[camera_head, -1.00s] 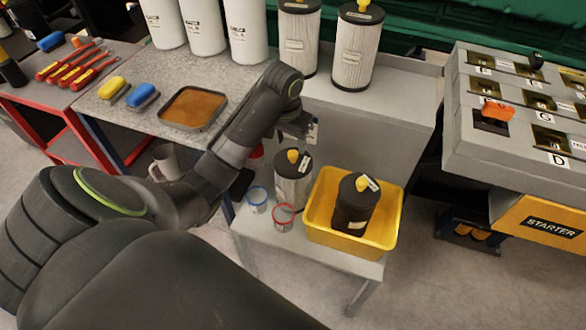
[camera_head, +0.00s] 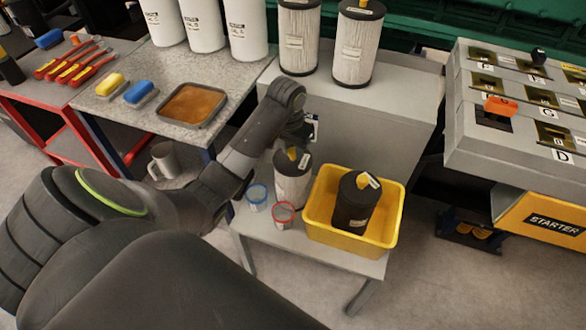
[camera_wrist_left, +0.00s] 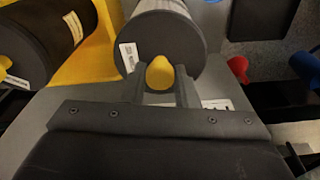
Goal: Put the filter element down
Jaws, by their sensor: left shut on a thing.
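The filter element (camera_head: 292,187), a pale cylinder with a dark top cap and a yellow knob, is upright at the small grey table (camera_head: 305,248), beside the yellow tray. I cannot tell for sure whether its base touches the table. My left gripper is above it, its fingertips largely hidden in the head view. In the left wrist view the fingers (camera_wrist_left: 160,84) are shut on the yellow knob (camera_wrist_left: 160,73) of the cap (camera_wrist_left: 160,38). My right gripper is not in view.
The yellow tray (camera_head: 394,218) holds a dark filter (camera_head: 354,205) at the right. A blue-rimmed cup (camera_head: 257,198) and a red-rimmed cup (camera_head: 283,215) stand close at the left front. A grey bench (camera_head: 385,95) with two tall pale filters stands behind.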

